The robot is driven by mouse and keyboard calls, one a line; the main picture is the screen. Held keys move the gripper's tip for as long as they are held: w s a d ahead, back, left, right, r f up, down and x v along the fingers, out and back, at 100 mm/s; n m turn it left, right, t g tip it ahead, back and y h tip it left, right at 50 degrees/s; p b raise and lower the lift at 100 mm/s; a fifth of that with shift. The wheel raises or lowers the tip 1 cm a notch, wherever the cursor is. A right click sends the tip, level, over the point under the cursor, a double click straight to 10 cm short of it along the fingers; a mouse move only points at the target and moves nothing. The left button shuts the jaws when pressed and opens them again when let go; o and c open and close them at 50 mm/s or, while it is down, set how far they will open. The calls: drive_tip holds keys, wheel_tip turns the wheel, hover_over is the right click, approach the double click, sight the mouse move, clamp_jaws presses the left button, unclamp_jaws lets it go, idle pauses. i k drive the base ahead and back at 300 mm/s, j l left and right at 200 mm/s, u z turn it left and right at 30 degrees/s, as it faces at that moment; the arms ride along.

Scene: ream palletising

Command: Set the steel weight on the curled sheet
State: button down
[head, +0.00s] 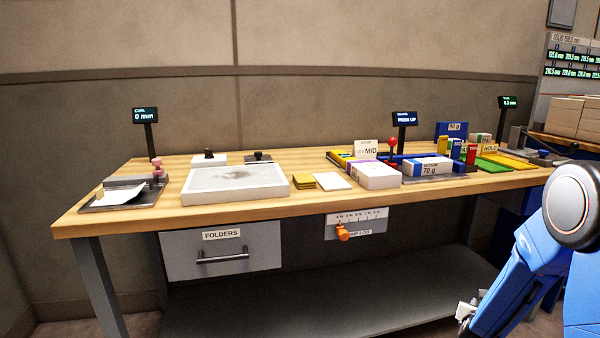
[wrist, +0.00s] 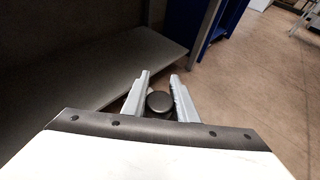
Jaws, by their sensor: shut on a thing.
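The sheet (head: 120,194) is a white piece lying on a dark metal tray (head: 92,206) at the left end of the bench; its curl is too small to judge. My gripper (wrist: 160,76) is shut on a round, dark-topped thing, which looks like the steel weight (wrist: 159,101), seen between the two pale fingers in the wrist view. In the head view my gripper (head: 465,311) hangs low at the lower right, in front of the bench and far from the sheet. The weight cannot be made out there.
The wooden bench (head: 130,222) holds a white tray (head: 235,190), yellow pads (head: 303,181), paper reams (head: 376,176) and coloured boxes at the right. A curl display (head: 145,115) reads 0 mm. Below are a folders drawer (head: 222,262) and a grey shelf (head: 330,310).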

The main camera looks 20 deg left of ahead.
sight(116, 196)
drive_tip(key=u, duration=1.5)
